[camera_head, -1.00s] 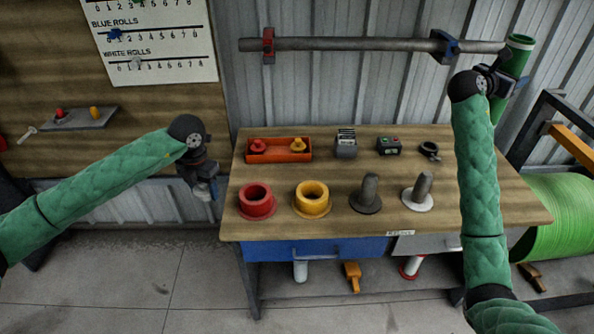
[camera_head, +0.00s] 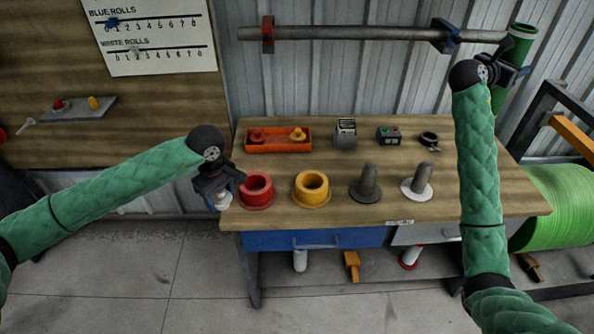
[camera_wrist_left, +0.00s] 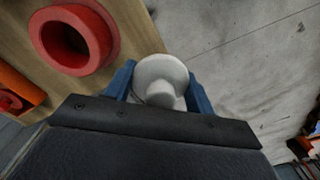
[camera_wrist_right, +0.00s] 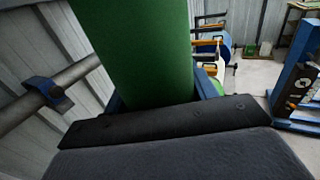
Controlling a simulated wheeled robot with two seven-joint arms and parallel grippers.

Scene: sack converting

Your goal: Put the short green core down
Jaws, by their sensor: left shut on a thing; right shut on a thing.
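The short green core (camera_head: 515,60) is a green tube at the upper right of the head view, near the right end of the grey bar. My right gripper (camera_head: 508,74) is shut on it. In the right wrist view the green core (camera_wrist_right: 140,50) rises between the blue fingers and its lower end is hidden. My left gripper (camera_head: 225,190) is beside the bench's left edge, shut on a white piece with a round flange. This white flanged piece (camera_wrist_left: 162,80) shows between the blue fingers in the left wrist view.
On the bench (camera_head: 330,220) stand a red ring (camera_head: 257,204), a yellow ring (camera_head: 312,200), a dark peg (camera_head: 369,180) and a white-based peg (camera_head: 420,180). An orange tray (camera_head: 277,147) lies behind. The grey bar (camera_head: 350,33) runs along the wall. A green roll (camera_head: 560,205) is at right.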

